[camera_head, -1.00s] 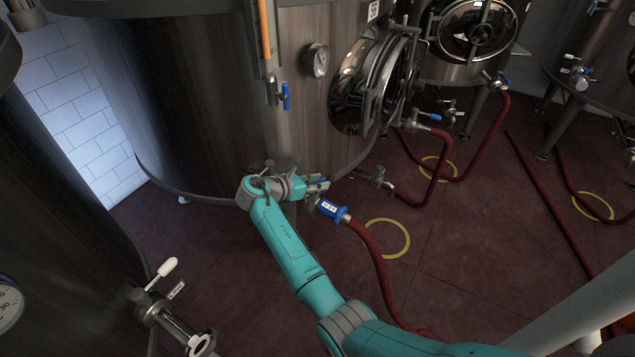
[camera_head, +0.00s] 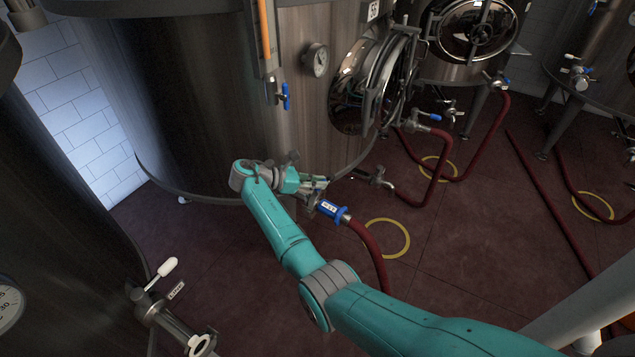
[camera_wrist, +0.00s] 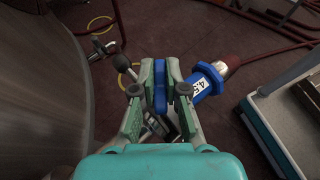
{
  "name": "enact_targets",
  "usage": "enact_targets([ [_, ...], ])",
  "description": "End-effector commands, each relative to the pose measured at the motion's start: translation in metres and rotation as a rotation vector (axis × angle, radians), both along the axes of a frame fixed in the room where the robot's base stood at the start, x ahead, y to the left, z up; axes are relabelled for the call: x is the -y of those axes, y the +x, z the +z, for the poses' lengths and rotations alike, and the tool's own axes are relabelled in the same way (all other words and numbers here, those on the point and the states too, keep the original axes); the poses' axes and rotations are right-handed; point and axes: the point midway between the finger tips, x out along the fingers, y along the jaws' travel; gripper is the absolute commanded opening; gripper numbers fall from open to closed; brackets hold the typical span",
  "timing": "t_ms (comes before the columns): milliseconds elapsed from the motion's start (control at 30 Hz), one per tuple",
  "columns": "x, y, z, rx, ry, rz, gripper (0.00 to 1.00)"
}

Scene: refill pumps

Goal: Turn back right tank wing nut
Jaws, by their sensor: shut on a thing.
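My gripper (camera_head: 318,184) is at the outlet fitting low on the front of the large steel tank (camera_head: 210,100). In the wrist view, its two fingers (camera_wrist: 160,80) are shut on a narrow blue handle-like piece (camera_wrist: 160,97). I cannot tell if this piece is the wing nut; no wing nut shows clearly. A blue hose end (camera_head: 334,212) with a white label sits just beyond the fingertips, and it also shows right of the fingers in the wrist view (camera_wrist: 209,80). The fitting is partly hidden by my gripper.
A dark red hose (camera_head: 374,255) runs from the blue hose end across the floor. A metal outlet (camera_head: 378,180) sticks out right of my gripper. A round hatch (camera_head: 360,85) and a gauge (camera_head: 317,60) are above. Another tank's valve (camera_head: 150,300) is at lower left.

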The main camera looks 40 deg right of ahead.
Motion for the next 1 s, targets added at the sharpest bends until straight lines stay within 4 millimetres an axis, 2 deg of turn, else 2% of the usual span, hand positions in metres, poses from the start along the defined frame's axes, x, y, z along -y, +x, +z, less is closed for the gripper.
enact_targets([
  [433,0.0003,0.0007,0.0012,0.001,0.001,-0.212,0.0],
  [1000,-0.0003,0.0006,0.0003,0.002,0.002,-0.342,0.0],
])
